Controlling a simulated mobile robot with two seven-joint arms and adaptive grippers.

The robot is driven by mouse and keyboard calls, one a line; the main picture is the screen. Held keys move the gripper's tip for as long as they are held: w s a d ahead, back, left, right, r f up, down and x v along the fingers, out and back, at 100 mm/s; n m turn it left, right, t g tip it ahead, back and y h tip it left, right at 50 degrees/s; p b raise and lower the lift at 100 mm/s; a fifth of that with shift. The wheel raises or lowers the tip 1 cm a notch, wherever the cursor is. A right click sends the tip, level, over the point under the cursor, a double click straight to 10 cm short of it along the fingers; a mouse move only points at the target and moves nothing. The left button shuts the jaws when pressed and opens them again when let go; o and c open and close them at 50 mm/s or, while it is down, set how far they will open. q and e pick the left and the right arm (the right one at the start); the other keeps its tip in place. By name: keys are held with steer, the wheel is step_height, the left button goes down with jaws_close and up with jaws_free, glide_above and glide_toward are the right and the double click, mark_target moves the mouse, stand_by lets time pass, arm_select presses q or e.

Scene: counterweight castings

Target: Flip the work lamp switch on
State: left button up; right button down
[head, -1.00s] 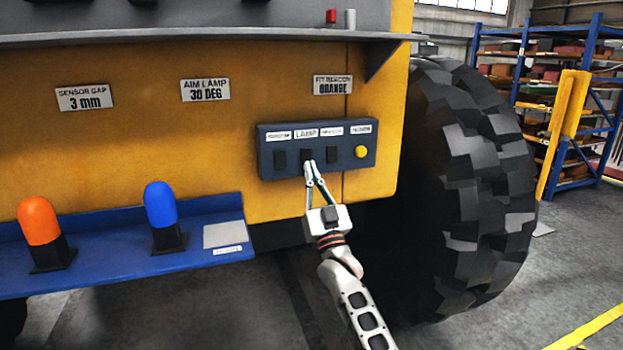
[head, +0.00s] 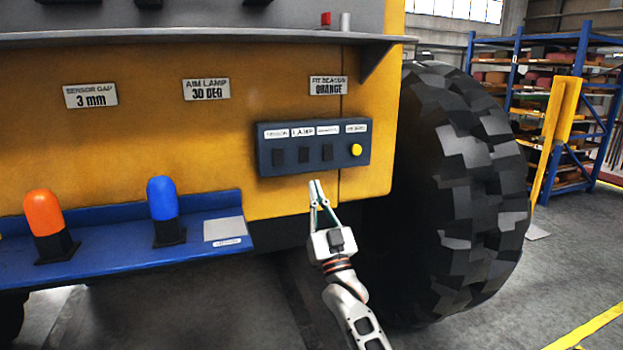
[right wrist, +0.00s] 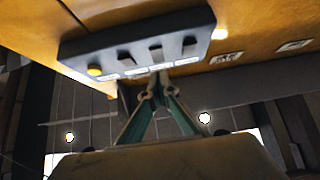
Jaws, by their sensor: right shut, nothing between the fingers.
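The dark switch panel (head: 264,150) is on the yellow machine body, with three black switches and a round yellow button. The black switch under the LAMP label (head: 304,155) is the middle of the three. I cannot tell which way it is set. My right gripper (head: 315,183) is shut and empty, its fingertips just below the panel's lower edge in the head view, apart from the switch. In the right wrist view the panel (right wrist: 185,28) shows above the closed fingertips (right wrist: 158,82). My left gripper is not in view.
A blue shelf (head: 120,245) at lower left carries an orange beacon (head: 43,212) and a blue beacon (head: 162,198). A grey ledge (head: 200,40) juts out above the panel. A large black tyre (head: 465,190) stands close to the right of the panel.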

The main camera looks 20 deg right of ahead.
steer(key=s+f, duration=0.2)
steer(key=f, duration=0.1)
steer(key=s+f, duration=0.1)
steer(key=f, duration=0.1)
steer(key=shift+s+d+b, duration=0.1)
steer(key=shift+d+b, duration=0.05)
steer(key=shift+b, duration=0.25)
steer(key=s+a+f+n+g+y, duration=0.1)
steer(key=s+f+g, duration=0.4)
steer(key=f, duration=0.9)
steer(key=s+a+f+n+g+y, duration=0.1)
steer(key=s+f+n+g, duration=0.15)
steer(key=s+f, duration=0.85)
steer(key=s+a+f+g, duration=0.1)
steer(key=s+f+g, duration=0.7)
steer(key=s+f, duration=1.2)
steer(key=shift+s+a+f, duration=0.2)
steer(key=shift+s+f, duration=0.05)
steer(key=shift+s, duration=0.15)
steer(key=shift+n, duration=0.25)
